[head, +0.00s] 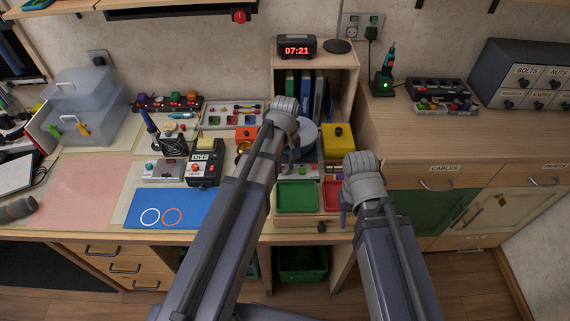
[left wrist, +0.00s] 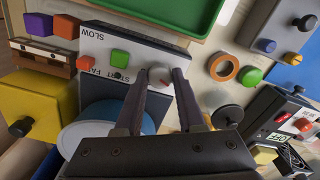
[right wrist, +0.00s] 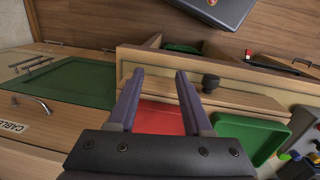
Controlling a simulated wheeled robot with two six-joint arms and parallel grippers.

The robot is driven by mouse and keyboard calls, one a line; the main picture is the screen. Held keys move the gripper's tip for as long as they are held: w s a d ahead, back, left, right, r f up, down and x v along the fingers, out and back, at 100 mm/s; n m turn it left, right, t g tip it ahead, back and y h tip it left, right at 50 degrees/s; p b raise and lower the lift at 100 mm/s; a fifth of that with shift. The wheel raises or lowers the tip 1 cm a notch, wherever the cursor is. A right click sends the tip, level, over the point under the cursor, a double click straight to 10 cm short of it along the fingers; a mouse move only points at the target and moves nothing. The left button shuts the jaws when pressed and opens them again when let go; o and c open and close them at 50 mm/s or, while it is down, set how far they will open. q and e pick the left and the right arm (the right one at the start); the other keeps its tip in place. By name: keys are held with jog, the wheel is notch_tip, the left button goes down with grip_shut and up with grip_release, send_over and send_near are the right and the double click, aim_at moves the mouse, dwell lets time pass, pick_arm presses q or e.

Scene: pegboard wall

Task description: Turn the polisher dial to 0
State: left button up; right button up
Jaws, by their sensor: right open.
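The polisher (head: 305,172) stands behind the green tray in the head view, partly hidden by my left arm. In the left wrist view its sloped grey panel (left wrist: 189,62) carries SLOW, FAST and START labels, green and red buttons, and a pale round dial (left wrist: 160,76) with a red mark. The dial's number marks cannot be read. My left gripper (left wrist: 160,72) has its fingers on both sides of the dial, which fills the gap between them. My right gripper (right wrist: 160,72) is open and empty above the red tray (right wrist: 160,117).
A green tray (head: 295,197) lies in front of the polisher. A black OFF switch box (head: 204,168) and a blue mat (head: 185,205) are to the left.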

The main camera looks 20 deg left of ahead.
aim_at(285, 167)
pick_arm(q)
jog(key=o, duration=0.4)
jog(key=shift+r, duration=0.15)
pick_arm(e)
jog(key=shift+r, duration=0.15)
pick_arm(q)
notch_tip(285, 167, up, 8)
jog(key=p, duration=0.8)
jog(key=shift+f, duration=0.2)
pick_arm(e)
notch_tip(285, 167, up, 8)
jog(key=shift+f, duration=0.25)
pick_arm(q)
jog(key=s+d+m, duration=0.3)
jog(key=s+m, duration=0.1)
jog(key=s+d+m, duration=0.3)
jog(key=s+d, duration=0.1)
jog(key=s, duration=0.1)
jog(key=s+d+m+y, duration=0.1)
jog(key=s+d+m, duration=0.2)
jog(key=s+m, duration=0.1)
jog(key=shift+s+d+m, duration=0.2)
jog(key=shift+s+m, duration=0.1)
jog(key=shift+s, duration=0.3)
